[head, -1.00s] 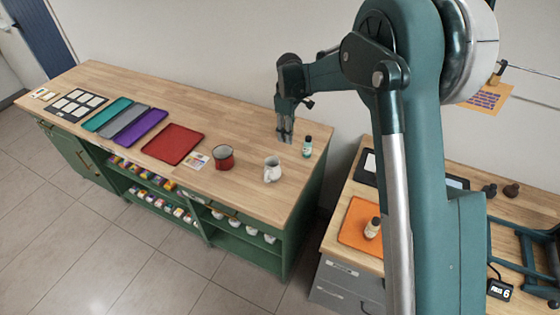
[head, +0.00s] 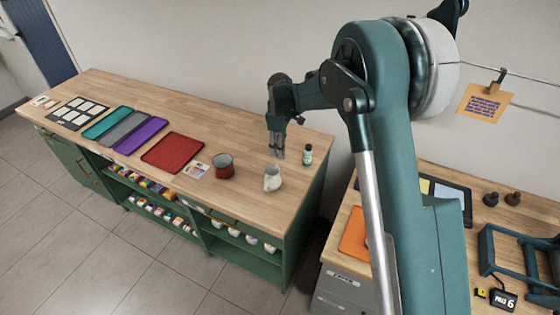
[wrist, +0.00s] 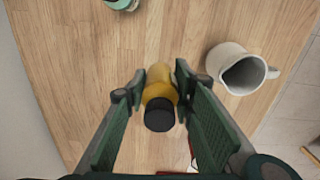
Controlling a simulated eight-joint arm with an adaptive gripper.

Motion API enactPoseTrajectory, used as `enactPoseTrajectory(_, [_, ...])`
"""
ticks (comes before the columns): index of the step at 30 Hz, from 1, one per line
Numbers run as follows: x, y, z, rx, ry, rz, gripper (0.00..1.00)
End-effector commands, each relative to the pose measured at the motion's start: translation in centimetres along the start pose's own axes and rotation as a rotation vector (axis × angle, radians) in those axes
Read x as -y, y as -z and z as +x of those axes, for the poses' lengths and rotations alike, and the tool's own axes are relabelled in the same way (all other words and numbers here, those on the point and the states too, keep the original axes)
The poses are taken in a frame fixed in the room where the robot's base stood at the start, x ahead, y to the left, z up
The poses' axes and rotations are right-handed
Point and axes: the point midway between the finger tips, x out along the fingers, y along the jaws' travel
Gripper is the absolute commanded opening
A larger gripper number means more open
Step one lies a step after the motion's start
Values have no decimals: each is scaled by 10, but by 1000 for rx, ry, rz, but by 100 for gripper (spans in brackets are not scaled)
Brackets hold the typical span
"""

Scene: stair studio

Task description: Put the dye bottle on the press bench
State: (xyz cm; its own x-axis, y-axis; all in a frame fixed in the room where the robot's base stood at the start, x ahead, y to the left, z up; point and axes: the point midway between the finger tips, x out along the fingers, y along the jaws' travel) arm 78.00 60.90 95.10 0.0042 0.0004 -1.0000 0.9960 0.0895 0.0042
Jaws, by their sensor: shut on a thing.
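A yellow dye bottle with a black cap (wrist: 160,88) stands between the fingers of my gripper (wrist: 160,108) in the wrist view, cap toward the camera. My gripper is shut on it. In the head view my gripper (head: 278,155) is low over the right end of the long wooden counter (head: 225,120); the yellow bottle cannot be made out there. Whether its base touches the counter I cannot tell. A teal bottle with a dark cap (head: 307,155) stands just right of my gripper. The right-hand bench with a dark green press frame (head: 505,265) appears to be the press bench.
A red tray (head: 172,152) lies further left. An orange mat (head: 354,236) is on the right bench, partly behind my arm. A floor gap separates counter and bench.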

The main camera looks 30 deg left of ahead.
Motion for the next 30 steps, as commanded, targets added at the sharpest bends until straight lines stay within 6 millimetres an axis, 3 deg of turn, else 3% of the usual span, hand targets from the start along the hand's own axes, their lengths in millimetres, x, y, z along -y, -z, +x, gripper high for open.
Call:
enactPoseTrajectory(6, [0, 0, 16, 0, 0, 0, 11])
enactPoseTrajectory(17, [0, 0, 18, 0, 0, 0, 11])
enactPoseTrajectory(30, [0, 0, 61, 0, 0, 0, 11])
